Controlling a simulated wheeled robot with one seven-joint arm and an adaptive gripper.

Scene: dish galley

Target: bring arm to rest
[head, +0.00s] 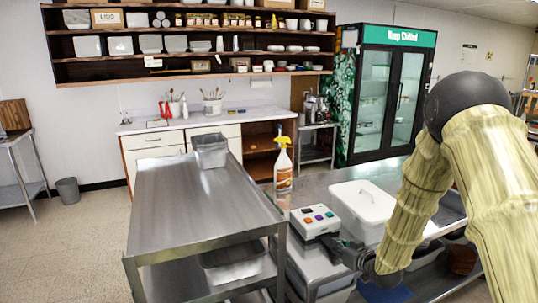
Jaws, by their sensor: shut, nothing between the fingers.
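My arm (478,170) comes in from the right, its links a pale yellow bamboo pattern with a black round joint on top. It bends down to the lower middle. My gripper (338,247) shows small and dark at its end, pointing left. It is shut and empty, close to a grey box with coloured buttons (315,221). I cannot tell whether it touches the box. The wrist hides part of the counter behind it.
A steel cart (190,200) with a grey bin (210,151) stands at left. A spray bottle (283,165) and a white lidded container (362,209) stand on the steel counter (322,180). A glass-door fridge (386,95) is behind.

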